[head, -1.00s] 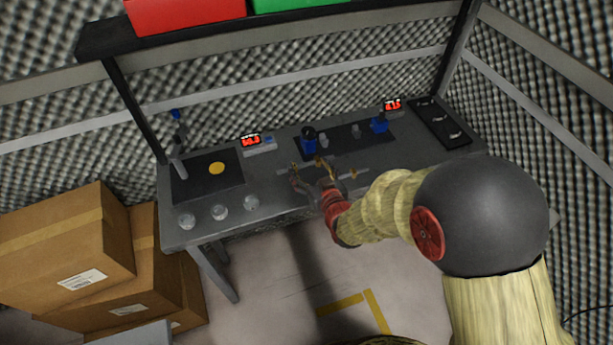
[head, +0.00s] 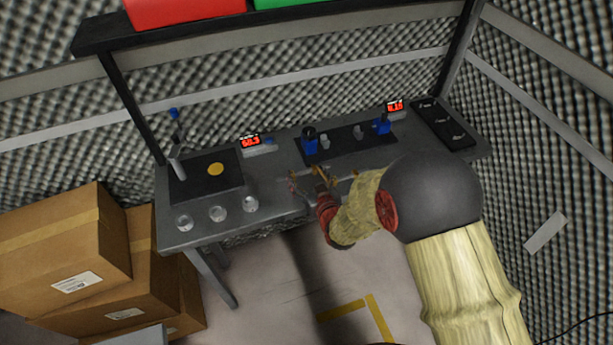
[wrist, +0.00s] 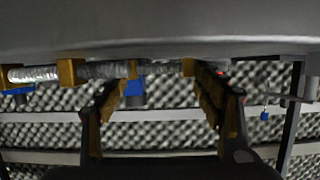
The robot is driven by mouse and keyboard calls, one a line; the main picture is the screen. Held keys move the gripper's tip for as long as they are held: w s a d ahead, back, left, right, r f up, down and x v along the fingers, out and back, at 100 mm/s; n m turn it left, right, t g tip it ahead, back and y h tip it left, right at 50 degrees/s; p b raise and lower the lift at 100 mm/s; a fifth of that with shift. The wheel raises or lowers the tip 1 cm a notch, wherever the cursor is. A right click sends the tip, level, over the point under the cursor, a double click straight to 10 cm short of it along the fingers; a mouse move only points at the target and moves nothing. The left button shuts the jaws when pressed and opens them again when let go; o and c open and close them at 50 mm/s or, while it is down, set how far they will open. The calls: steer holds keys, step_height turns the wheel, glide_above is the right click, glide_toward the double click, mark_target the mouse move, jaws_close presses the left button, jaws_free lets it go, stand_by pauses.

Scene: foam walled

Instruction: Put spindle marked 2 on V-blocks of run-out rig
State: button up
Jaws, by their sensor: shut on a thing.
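My gripper (head: 316,182) is over the front of the grey bench and closed on a metal spindle with brass-coloured collars. In the wrist view, the spindle (wrist: 102,70) runs sideways across my gripper's fingers (wrist: 158,88), its shiny end to the left. In the head view my gripper and wrist hide much of it. I cannot read any number on it, nor tell whether it is clear of the bench. Behind it, the run-out rig's black base (head: 346,144) carries two blue V-blocks, the left one (head: 309,145) and the right one (head: 382,127).
A black tray with slots (head: 440,122) lies at the right. A black plate (head: 198,190) with an upright stand is at the left. Clear round pieces (head: 218,213) line the front left. Red displays (head: 250,140) stand behind. Cardboard boxes (head: 70,250) are on the floor.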

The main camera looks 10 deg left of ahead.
steer(key=shift+f, duration=0.15)
steer(key=o, duration=1.4)
steer(key=shift+o, duration=0.2)
